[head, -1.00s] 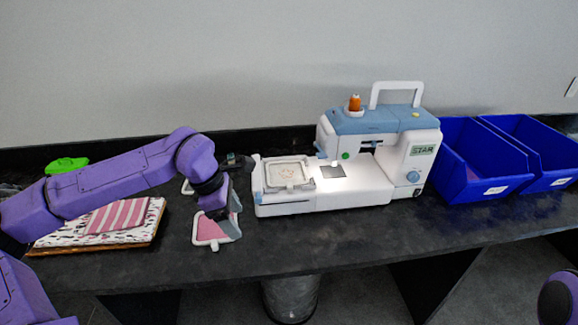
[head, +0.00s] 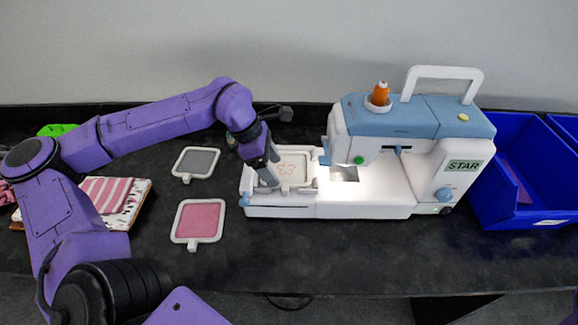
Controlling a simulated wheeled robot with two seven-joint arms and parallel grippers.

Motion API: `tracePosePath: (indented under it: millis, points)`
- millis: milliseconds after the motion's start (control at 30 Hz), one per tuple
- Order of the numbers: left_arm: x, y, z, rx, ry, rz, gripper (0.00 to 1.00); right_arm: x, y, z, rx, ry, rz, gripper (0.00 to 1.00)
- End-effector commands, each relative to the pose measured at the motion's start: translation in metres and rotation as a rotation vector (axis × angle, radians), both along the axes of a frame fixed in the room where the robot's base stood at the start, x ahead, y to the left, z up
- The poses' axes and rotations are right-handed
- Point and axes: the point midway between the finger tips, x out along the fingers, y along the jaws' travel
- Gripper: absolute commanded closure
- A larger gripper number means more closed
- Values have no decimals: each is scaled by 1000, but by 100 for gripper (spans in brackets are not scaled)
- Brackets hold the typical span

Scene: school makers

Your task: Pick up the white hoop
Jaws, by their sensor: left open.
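A white-framed hoop with cream, patterned fabric (head: 294,170) lies on the left bed of the white and blue embroidery machine (head: 365,207). My left gripper (head: 270,169) is open and points down at the left side of this hoop. Its fingers cover part of the frame's left edge, and I cannot tell whether they touch it. Two more white-framed hoops lie flat on the dark table, one with pink fabric (head: 200,220) and one with grey fabric (head: 196,162). My right gripper is out of view.
Blue bins (head: 518,170) stand right of the machine. An orange thread spool (head: 380,93) sits on top of it. Folded fabrics (head: 110,193) and a green item (head: 57,130) are at the left. The dark table (head: 330,255) is clear in front of the machine.

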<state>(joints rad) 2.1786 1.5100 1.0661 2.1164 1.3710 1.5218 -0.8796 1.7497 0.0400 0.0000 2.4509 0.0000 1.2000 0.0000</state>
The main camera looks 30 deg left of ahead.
Motion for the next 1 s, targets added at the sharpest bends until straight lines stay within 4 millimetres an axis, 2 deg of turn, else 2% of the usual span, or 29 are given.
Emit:
tracePosePath:
  millis: [367, 633, 800, 833, 1000]
  points:
    - [11, -22, -53, 2, 5, -5, 29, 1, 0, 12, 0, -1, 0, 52]
    - [13, -24, -59, 1, 1, -4, 29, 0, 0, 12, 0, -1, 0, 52]
    - [13, -24, -58, 0, 2, -4, 84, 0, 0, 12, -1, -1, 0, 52]
    - [13, -24, -58, 0, 2, -4, 91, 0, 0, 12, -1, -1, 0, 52]
    - [13, -24, -58, 1, 1, -4, 91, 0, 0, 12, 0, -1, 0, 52]
